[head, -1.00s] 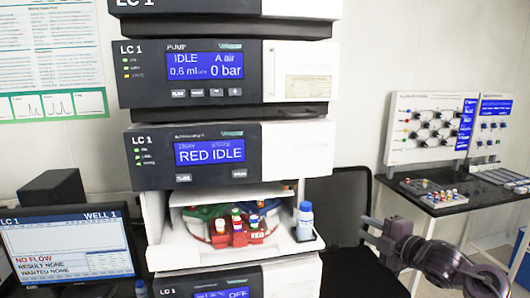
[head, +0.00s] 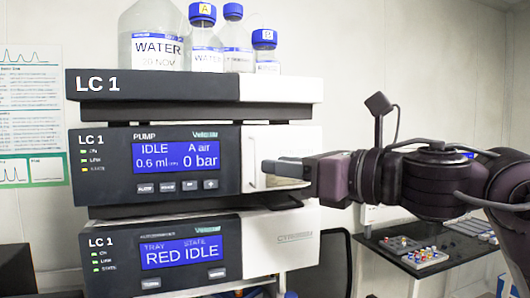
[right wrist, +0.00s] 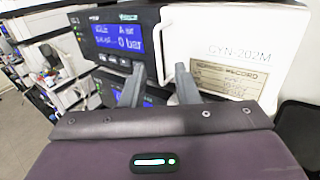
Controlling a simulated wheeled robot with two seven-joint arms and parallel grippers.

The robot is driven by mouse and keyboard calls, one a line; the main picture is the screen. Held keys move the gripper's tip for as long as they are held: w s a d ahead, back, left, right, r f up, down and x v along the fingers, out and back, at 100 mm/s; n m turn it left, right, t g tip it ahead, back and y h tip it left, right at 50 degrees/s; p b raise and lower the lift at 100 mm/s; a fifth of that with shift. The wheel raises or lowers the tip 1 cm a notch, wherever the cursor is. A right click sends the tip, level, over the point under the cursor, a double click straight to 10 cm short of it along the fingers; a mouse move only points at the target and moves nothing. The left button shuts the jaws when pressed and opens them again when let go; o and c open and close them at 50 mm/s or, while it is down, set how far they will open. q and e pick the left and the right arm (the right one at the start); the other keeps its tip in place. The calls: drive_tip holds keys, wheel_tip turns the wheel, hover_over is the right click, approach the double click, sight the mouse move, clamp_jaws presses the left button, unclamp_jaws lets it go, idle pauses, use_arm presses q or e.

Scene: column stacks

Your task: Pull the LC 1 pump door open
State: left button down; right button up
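The LC 1 pump (head: 160,165) is the middle unit of the stack in the head view, with a blue screen reading IDLE and 0 bar. Its white door (head: 285,138) is on the right half of the front and looks closed. A white upright bar handle (right wrist: 163,50) stands at the door's left edge in the right wrist view. My right gripper (head: 272,167) is in front of the door at handle height. Its two fingers (right wrist: 160,75) are apart, with the handle appearing between them. I cannot tell whether they touch it. My left gripper is not in view.
Bottles (head: 202,45) stand on the top unit. The autosampler (head: 160,255), reading RED IDLE, is directly below the pump. A dark side table (head: 440,262) with small items is at the right. A dark chair (head: 333,265) stands beside the stack.

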drive_tip(key=p+x, duration=0.1)
drive_tip(key=x, duration=0.3)
drive_tip(key=shift+f, duration=0.1)
drive_tip(key=shift+c, duration=0.2)
clamp_jaws()
